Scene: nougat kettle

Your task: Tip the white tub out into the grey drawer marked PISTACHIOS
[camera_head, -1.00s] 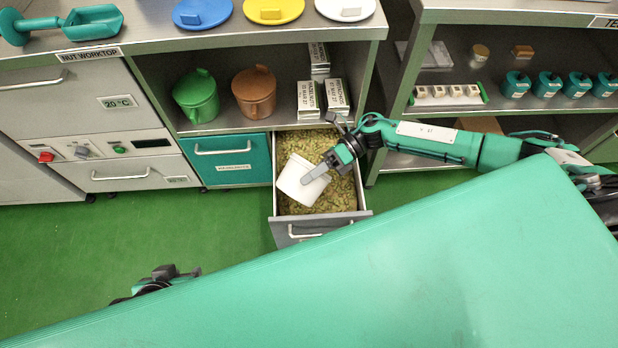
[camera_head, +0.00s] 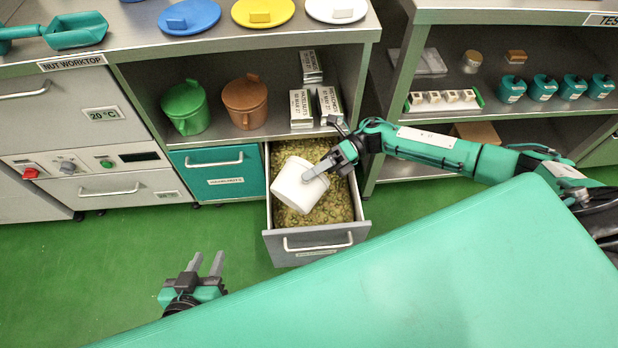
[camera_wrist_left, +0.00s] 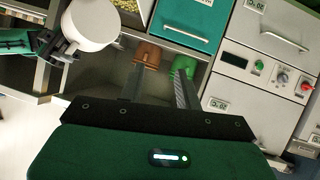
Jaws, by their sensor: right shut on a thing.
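The white tub (camera_head: 299,187) is tilted over the open grey drawer (camera_head: 318,240), its mouth side not clearly visible to me. The drawer holds a layer of greenish-brown nuts (camera_head: 325,207); its front label is too small to read. My right gripper (camera_head: 322,168) is shut on the tub at its upper right side. The tub also shows upper left in the left wrist view (camera_wrist_left: 90,24). My left gripper (camera_head: 205,264) is open and empty over the green floor, left of the drawer, and its two fingers show in the left wrist view (camera_wrist_left: 156,88).
A closed teal drawer (camera_head: 222,172) is left of the grey one. Above are a green jug (camera_head: 185,108), a brown jug (camera_head: 245,102) and white boxes (camera_head: 301,108). My own large teal body part fills the lower right. Floor at left is clear.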

